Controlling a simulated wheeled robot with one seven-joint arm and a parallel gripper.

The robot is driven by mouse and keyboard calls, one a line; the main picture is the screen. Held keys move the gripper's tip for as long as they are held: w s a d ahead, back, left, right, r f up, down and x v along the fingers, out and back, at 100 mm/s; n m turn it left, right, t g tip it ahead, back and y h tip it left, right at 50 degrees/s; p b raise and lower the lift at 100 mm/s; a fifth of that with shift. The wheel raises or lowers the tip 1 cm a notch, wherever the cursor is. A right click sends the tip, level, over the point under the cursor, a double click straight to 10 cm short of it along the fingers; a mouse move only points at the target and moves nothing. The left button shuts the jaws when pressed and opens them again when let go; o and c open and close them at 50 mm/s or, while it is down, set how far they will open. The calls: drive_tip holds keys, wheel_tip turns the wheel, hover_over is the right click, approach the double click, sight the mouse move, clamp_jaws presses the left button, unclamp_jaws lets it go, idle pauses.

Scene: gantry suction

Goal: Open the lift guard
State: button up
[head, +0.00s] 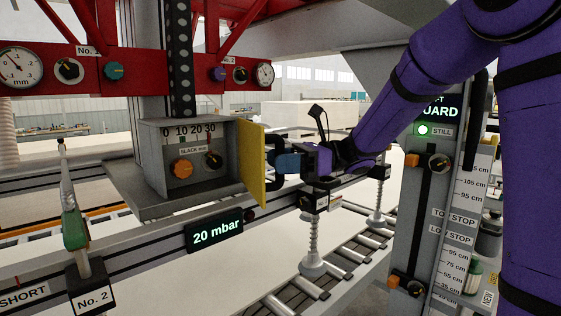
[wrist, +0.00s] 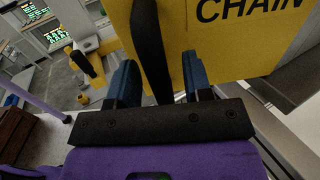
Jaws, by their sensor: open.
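A yellow door (head: 250,165) stands swung out from the right side of a grey box (head: 150,190), whose front shows a scale and knobs. In the wrist view the yellow door (wrist: 225,40) reads "CHAIN". Its black handle (head: 271,150) is also in the wrist view (wrist: 150,45). My gripper (head: 283,163) is at the handle with its blue fingers apart. In the wrist view the handle runs between the open fingers of my gripper (wrist: 160,85); contact cannot be told. A sign (head: 440,108), partly hidden by my arm, shows "UARD" above a green "STILL" light (head: 423,130).
A grey column (head: 425,215) with knobs and stop labels stands right. A display (head: 214,236) reads "20 mbar". Suction stems (head: 313,240) hang over a roller conveyor (head: 350,255). A red gantry beam (head: 140,75) crosses above the box. A green-and-grey fitting (head: 75,228) stands at left.

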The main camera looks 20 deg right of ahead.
drive_tip(key=d, duration=0.7)
drive_tip(key=shift+d, duration=0.2)
